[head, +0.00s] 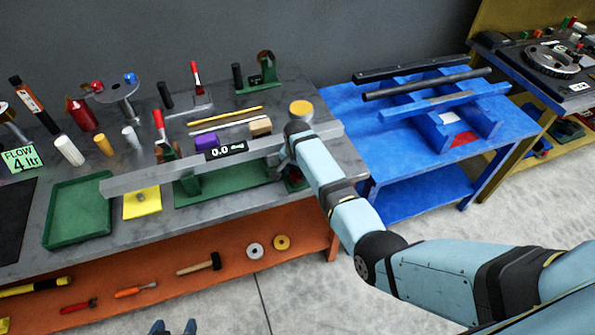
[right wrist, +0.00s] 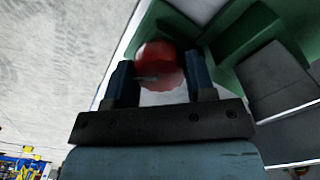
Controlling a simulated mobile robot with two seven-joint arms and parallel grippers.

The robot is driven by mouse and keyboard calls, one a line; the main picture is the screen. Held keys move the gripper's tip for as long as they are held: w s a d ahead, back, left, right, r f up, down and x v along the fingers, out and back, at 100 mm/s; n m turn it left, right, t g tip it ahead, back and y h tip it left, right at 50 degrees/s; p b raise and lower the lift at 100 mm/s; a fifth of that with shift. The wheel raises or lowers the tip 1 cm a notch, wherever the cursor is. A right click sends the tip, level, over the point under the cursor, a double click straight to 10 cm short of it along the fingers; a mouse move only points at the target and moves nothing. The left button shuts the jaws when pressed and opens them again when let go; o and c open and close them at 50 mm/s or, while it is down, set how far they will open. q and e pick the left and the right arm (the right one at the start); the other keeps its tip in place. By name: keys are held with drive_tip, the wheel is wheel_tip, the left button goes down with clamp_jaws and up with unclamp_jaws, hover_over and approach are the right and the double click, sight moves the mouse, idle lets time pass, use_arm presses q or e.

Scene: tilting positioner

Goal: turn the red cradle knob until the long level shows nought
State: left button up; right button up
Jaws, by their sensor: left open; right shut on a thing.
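The long level (head: 130,180) is a grey bar lying across a green cradle (head: 215,188) on the bench in the head view. Its black display (head: 226,151) reads 0.0 deg. The red cradle knob (right wrist: 160,65) shows in the right wrist view between the two blue fingers of my right gripper (right wrist: 156,80), which is shut on it. In the head view my right gripper (head: 286,160) is at the right part of the level, mostly covered by my arm. My left gripper (head: 175,328) is open and empty at the bottom edge, with only its tips showing.
A green tray (head: 78,212) and a yellow pad (head: 142,203) lie left of the cradle. Bottles, clamps and rods crowd the bench behind. A blue table (head: 345,98) with a rod on blue supports stands to the right. The lower orange shelf holds a hammer (head: 199,264).

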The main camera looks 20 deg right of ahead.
drive_tip(key=o, duration=0.9)
wheel_tip(320, 180, up, 14)
drive_tip(key=shift+f+b, duration=0.1)
drive_tip(key=shift+b, duration=0.7)
